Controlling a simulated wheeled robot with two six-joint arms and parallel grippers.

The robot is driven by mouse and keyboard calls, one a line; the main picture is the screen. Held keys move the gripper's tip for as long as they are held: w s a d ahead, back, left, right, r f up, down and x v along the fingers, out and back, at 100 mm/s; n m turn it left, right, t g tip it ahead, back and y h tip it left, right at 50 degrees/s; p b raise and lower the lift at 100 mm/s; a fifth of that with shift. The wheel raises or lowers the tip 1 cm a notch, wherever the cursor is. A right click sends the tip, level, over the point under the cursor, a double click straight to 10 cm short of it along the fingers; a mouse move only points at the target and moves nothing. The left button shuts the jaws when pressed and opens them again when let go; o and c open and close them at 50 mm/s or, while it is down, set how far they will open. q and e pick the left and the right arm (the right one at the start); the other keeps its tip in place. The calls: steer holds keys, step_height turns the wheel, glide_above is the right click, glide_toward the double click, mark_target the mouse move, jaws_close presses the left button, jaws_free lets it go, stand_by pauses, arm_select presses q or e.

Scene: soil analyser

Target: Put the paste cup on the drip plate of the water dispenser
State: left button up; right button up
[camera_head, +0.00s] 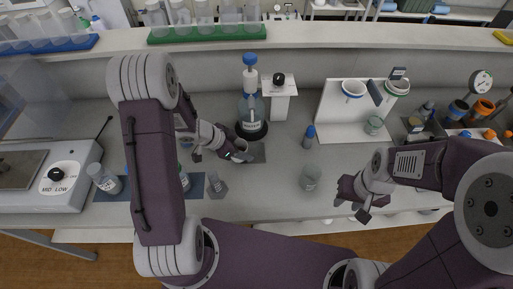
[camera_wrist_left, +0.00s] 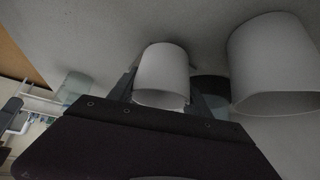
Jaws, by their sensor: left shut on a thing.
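The water dispenser (camera_head: 251,108) is a clear labelled bottle with a blue top, standing on a dark round base at the middle back of the bench. A dark flat plate (camera_head: 260,153) lies in front of it and looks like the drip plate. My left gripper (camera_head: 238,153) is at the left side of this plate, shut on a pale cup, the paste cup (camera_wrist_left: 162,72), which shows between the fingers in the left wrist view. Whether the cup touches the plate cannot be told. My right gripper (camera_head: 352,208) appears open and empty near the front edge.
A white stand with a black knob (camera_head: 279,80) is right of the dispenser. A glass beaker (camera_head: 310,177) and a small blue-capped bottle (camera_head: 309,137) stand to the right. A grey block (camera_head: 217,186) stands left of the plate. A larger white cylinder (camera_wrist_left: 275,65) is close in the wrist view.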

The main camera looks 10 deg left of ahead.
arm_select(q)
steer(key=shift+w+d, duration=0.65)
steer(key=shift+d, duration=0.25)
steer(key=w+d, duration=0.2)
steer(key=shift+d+f, duration=0.3)
steer(key=shift+f, duration=0.1)
steer(key=shift+f+b, duration=0.25)
steer(key=shift+b, duration=0.05)
steer(key=shift+w, duration=0.1)
steer(key=shift+r, duration=0.1)
steer(key=o, duration=1.2)
steer(key=shift+c, duration=0.2)
